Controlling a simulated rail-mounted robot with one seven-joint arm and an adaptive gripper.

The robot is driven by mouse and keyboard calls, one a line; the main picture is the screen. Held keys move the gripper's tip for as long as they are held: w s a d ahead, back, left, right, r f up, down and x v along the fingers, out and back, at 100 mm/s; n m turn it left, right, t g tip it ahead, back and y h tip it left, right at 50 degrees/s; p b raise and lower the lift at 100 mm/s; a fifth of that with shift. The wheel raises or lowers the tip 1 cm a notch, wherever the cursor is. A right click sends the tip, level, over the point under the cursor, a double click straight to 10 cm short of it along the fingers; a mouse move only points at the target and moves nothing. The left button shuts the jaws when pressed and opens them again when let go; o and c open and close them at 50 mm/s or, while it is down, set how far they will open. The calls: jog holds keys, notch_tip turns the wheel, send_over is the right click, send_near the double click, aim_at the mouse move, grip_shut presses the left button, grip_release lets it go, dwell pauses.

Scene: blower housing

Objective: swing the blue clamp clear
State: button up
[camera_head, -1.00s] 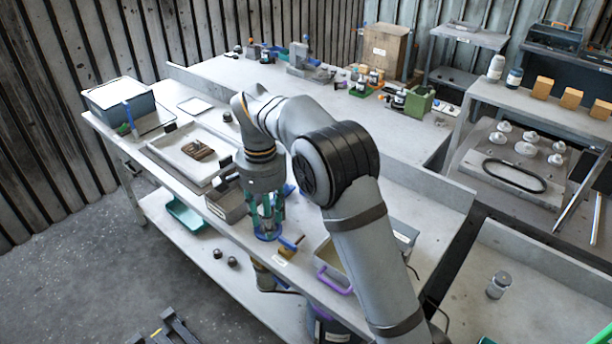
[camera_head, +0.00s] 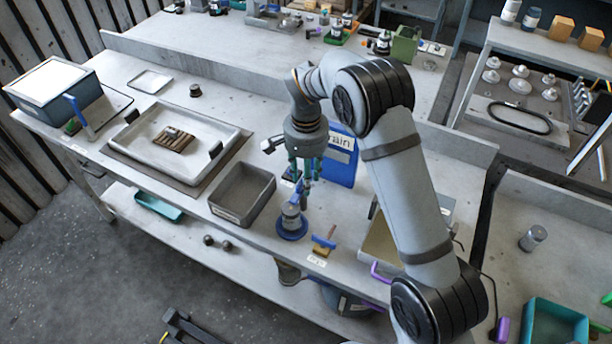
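A blue clamp (camera_head: 76,112) shows as an upright blue bar at the front right corner of a blue-grey box with a pale lid (camera_head: 52,82), at the far left of the bench. A small green part (camera_head: 72,127) shows low beside it. My gripper (camera_head: 306,180) has teal fingers and points down near the middle of the bench, far to the right of the clamp. It is above or just behind a grey cylinder on a round blue base (camera_head: 291,226). Its fingertips are too small and overlapped to tell their opening or whether they touch the cylinder.
Between my gripper and the clamp stand a grey open bin (camera_head: 243,190) and a white tray (camera_head: 225,138) with a brown block (camera_head: 172,140). A small blue-and-tan tool (camera_head: 325,240) lies in front.

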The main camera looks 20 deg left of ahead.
jog(key=shift+a, duration=0.1)
jog(key=shift+c, duration=0.5)
jog(key=c, duration=0.8)
grip_shut()
